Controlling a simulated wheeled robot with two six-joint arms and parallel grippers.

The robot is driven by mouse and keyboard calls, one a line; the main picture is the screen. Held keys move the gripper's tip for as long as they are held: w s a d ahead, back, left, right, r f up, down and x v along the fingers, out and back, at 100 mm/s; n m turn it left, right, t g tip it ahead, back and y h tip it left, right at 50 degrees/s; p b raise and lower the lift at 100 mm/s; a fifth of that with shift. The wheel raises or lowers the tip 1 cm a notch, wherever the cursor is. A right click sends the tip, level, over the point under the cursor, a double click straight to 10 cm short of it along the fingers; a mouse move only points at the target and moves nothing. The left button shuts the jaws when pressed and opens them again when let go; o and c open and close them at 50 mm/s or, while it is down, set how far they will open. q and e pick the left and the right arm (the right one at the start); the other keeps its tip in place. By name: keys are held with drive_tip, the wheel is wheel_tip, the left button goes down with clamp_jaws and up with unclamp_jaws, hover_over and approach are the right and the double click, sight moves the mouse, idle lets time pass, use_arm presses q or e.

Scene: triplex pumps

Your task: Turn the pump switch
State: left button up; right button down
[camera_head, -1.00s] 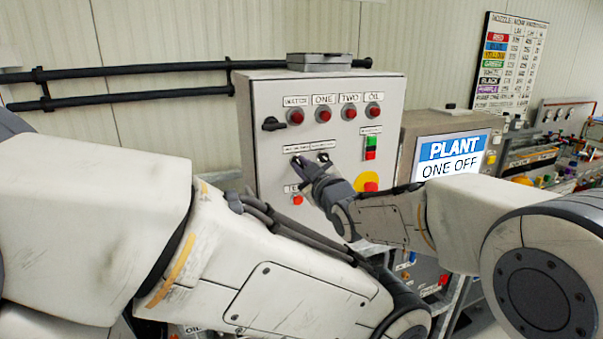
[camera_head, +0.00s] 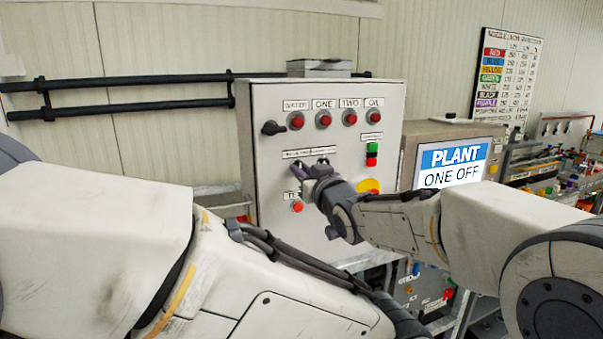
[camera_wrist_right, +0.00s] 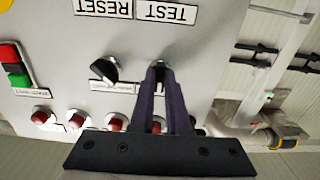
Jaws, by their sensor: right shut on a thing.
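The grey control panel (camera_head: 275,115) stands ahead with two black rotary switches in its middle row. My right gripper (camera_head: 302,168) is at the left switch, and its fingers mostly hide it. In the right wrist view, which is upside down, the two dark fingers (camera_wrist_right: 162,85) are shut on this pump switch (camera_wrist_right: 158,66). The other black switch (camera_wrist_right: 105,69) is beside it, apart from the fingers. The plant screen (camera_head: 452,164) reads "PLANT ONE OFF". My left arm crosses the lower left of the head view; its gripper is out of view.
Red lamps (camera_head: 323,119) line the panel's top, with a black side knob (camera_head: 272,127) at left. A green and red button pair (camera_head: 372,154) and a yellow-backed button (camera_head: 368,186) are right of the gripper. A red button (camera_head: 297,207) is below it.

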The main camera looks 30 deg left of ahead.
drive_tip(key=shift+d+r, duration=0.1)
drive_tip(key=shift+r, duration=0.05)
drive_tip(key=c, duration=0.9)
unclamp_jaws()
drive_tip(key=shift+w, duration=0.1)
drive_tip(key=b+v, duration=0.4)
drive_tip(key=v, duration=0.6)
drive_tip(key=shift+b, duration=0.3)
drive_tip(key=shift+d, duration=0.15)
